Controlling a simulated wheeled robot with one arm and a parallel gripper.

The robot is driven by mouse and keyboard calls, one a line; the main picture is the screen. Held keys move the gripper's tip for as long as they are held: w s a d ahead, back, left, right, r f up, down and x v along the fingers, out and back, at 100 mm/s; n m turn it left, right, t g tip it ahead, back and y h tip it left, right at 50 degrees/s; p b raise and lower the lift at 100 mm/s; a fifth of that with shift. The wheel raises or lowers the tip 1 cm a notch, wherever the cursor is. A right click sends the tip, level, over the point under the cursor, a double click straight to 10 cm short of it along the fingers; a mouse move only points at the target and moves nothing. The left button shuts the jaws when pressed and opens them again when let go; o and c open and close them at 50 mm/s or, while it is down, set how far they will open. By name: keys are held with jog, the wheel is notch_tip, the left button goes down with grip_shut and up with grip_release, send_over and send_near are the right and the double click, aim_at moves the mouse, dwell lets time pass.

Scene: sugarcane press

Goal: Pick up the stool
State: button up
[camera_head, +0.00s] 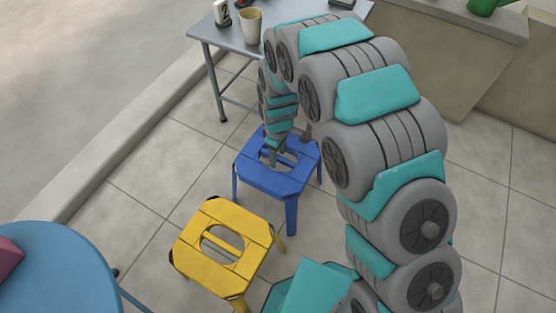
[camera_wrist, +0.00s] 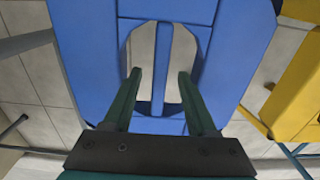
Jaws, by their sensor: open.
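A blue stool (camera_head: 267,178) stands upright on the tiled floor, below the metal table. A yellow stool (camera_head: 201,252) stands nearer to me, to its left. My gripper (camera_head: 276,152) is over the blue stool's seat. In the wrist view the blue stool (camera_wrist: 100,45) fills the middle, with an oval hole split by a central bar. My gripper (camera_wrist: 161,82) is open, its two green fingers on either side of that bar at the hole. I cannot tell how deep the fingertips reach. The yellow stool (camera_wrist: 297,90) shows at the right edge.
A round blue table (camera_head: 60,275) is at the lower left. A counter (camera_head: 470,20) with a green object (camera_head: 484,6) is at the back right. Floor left of the stools is clear.

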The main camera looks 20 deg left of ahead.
notch_tip(320, 180, down, 3)
jog(key=shift+r, duration=0.1)
grip_shut()
dwell(0.4)
dwell(1.0)
